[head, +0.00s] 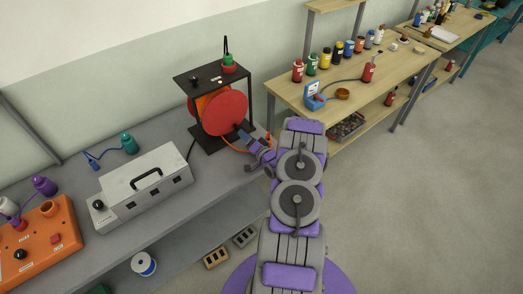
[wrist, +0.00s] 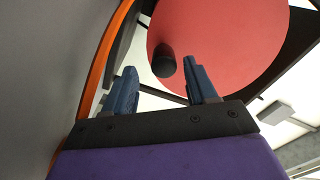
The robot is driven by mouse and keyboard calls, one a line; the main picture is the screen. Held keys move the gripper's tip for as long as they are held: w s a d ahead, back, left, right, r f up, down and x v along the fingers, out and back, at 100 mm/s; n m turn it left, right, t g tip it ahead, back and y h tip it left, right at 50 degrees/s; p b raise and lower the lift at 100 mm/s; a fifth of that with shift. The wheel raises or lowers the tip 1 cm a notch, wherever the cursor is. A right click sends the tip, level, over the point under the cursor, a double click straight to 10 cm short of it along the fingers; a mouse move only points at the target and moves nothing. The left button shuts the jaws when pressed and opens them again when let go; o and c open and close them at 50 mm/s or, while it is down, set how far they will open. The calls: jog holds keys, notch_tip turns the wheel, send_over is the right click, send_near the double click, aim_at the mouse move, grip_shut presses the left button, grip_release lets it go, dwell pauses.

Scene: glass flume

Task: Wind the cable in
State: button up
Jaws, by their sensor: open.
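The cable reel has a red disc (head: 224,111) in a black frame (head: 249,102) on the grey bench. The disc fills the upper part of the wrist view (wrist: 225,35). A dark round crank knob (wrist: 164,66) stands out from its face. An orange cable (head: 236,146) hangs below the reel and curves along the left in the wrist view (wrist: 100,65). My gripper (head: 243,132) is in front of the disc. Its blue fingers (wrist: 162,68) are open, with the knob showing between their tips, nearer the right one. I cannot tell how deep the knob sits between them.
A grey case with a handle (head: 145,184) and an orange box (head: 42,242) stand on the bench, left of the reel. A wooden table (head: 290,98) with bottles and a blue meter (head: 314,97) is to the right. The floor (head: 430,200) at right is clear.

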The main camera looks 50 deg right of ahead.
jog(key=p+v, duration=0.1)
jog(key=v, duration=1)
jog(key=shift+s+d+f, duration=0.15)
jog(key=shift+s, duration=0.1)
jog(key=shift+c, duration=0.5)
